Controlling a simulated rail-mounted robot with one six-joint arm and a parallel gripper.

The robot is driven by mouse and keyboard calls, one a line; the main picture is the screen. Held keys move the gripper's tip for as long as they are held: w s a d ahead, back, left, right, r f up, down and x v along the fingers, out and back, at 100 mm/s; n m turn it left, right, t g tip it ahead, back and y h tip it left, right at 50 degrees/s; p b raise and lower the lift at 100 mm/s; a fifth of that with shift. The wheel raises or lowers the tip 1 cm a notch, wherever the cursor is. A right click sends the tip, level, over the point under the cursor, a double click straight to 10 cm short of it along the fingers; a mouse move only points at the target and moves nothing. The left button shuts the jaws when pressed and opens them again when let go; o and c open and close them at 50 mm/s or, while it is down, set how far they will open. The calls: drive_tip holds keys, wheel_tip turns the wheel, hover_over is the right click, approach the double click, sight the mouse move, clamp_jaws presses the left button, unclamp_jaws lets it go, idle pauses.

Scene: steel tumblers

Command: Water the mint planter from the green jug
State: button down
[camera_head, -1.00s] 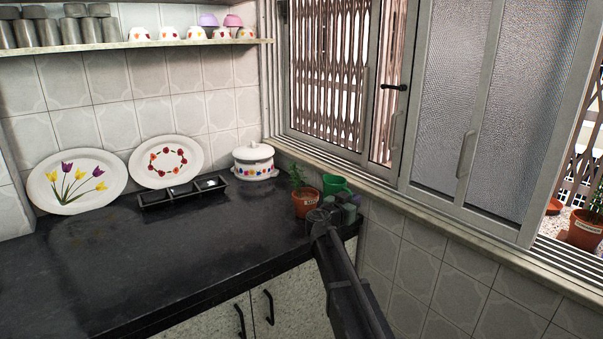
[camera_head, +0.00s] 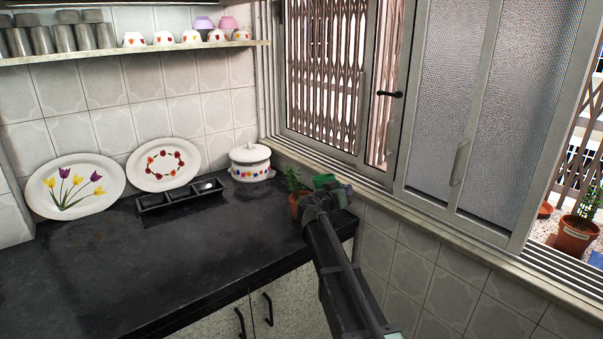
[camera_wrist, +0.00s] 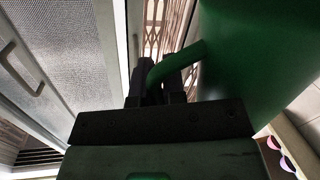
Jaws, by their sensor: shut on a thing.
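The green jug (camera_head: 325,181) is at the counter's right end by the window, mostly behind my gripper (camera_head: 330,196). In the wrist view the jug's green wall (camera_wrist: 255,60) fills the upper right, and my gripper (camera_wrist: 160,82) is shut on its curved handle (camera_wrist: 178,64). I cannot tell whether the jug's base touches the counter. A leafy plant in a terracotta pot (camera_head: 295,201) stands just left of the jug, partly covered by my gripper. Another labelled terracotta planter (camera_head: 577,236) stands outside the window at right. I cannot read which holds mint.
The dark counter (camera_head: 200,255) is clear in front. A black tray (camera_head: 180,197), a lidded white pot (camera_head: 250,163) and two plates (camera_head: 75,187) stand at the back. The window frame and sill (camera_head: 430,220) border the right. Tumblers and cups fill the shelf (camera_head: 130,46).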

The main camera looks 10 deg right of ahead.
drive_tip(key=shift+w+r, duration=0.1)
drive_tip(key=shift+r, duration=0.05)
drive_tip(key=shift+w+a+r+n+p, duration=0.4)
drive_tip(key=shift+w+r+n+p, duration=0.2)
drive_tip(key=shift+r+n+p, duration=0.35)
idle(1.3)
drive_tip(key=shift+w+r+p, duration=0.15)
drive_tip(key=shift+r+p, duration=0.05)
drive_tip(key=shift+p, duration=0.15)
drive_tip(key=shift+w+a+r+n+p, duration=0.25)
drive_tip(key=shift+w+n+p, duration=0.05)
drive_tip(key=shift+n+p, duration=0.05)
drive_tip(key=shift+w+a+r+g+p, duration=0.1)
drive_tip(key=shift+w+r+g+p, duration=0.15)
drive_tip(key=shift+g+p, duration=0.15)
drive_tip(key=shift+w+a+r+n+p, duration=0.2)
drive_tip(key=shift+w+r+n+p, duration=0.2)
drive_tip(key=shift+r+n+p, duration=0.35)
